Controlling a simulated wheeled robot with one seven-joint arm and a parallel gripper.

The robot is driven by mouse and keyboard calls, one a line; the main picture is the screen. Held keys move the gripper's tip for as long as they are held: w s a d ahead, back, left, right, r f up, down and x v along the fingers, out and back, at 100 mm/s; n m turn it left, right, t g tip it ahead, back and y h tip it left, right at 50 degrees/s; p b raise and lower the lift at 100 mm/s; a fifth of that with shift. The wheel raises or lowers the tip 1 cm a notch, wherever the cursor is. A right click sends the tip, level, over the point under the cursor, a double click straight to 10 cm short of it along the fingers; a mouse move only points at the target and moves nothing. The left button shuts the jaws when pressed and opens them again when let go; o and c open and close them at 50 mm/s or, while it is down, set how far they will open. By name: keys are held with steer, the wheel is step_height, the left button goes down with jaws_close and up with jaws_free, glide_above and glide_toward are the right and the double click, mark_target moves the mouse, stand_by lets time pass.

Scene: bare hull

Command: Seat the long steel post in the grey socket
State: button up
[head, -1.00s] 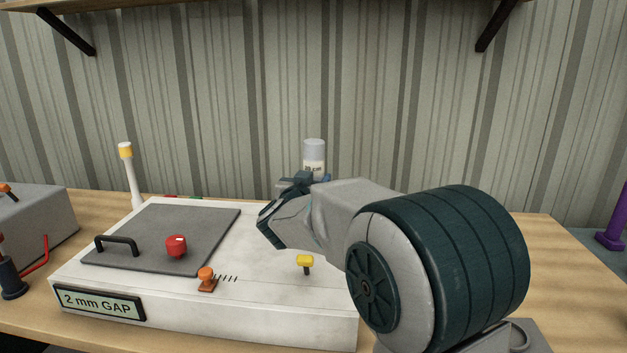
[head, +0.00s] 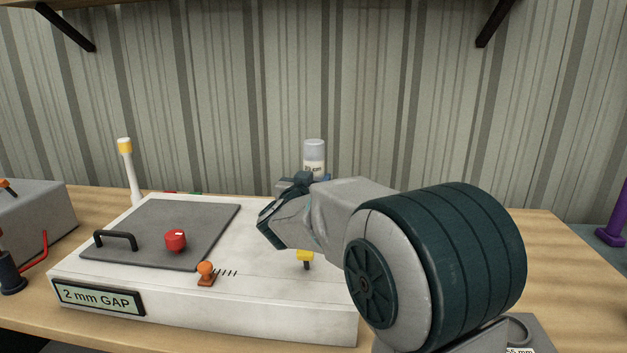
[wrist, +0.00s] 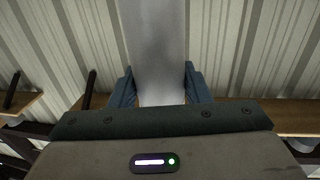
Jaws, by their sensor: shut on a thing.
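The steel post (wrist: 155,45) is a smooth grey cylinder running up between my gripper's blue fingers in the wrist view. My gripper (wrist: 158,86) is shut on it. In the head view, the post's pale upper end (head: 314,150), with a white label, stands upright above my wrist. Its lower part and most of the fingers are hidden behind my arm. A grey block with a round rim (head: 520,332) shows at the bottom right, partly cut off, with a "55 mm" label below. I cannot tell whether this is the grey socket.
A white console (head: 200,310) with a grey hatch (head: 150,222), a red knob (head: 175,241), an orange knob (head: 206,271) and a yellow knob (head: 305,257) fills the left and middle. A grey box (head: 30,225) stands far left. Bare wooden bench (head: 555,260) shows at right.

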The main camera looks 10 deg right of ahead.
steer(key=shift+f+b, duration=0.6)
steer(key=shift+f, duration=0.25)
stand_by(0.7)
steer(key=o, duration=1.5)
steer(key=shift+c, duration=0.2)
steer(key=shift+f, duration=0.15)
steer(key=shift+s, duration=0.1)
steer(key=v, duration=1.3)
steer(key=shift+s+a, duration=0.2)
steer(key=shift+s, duration=0.15)
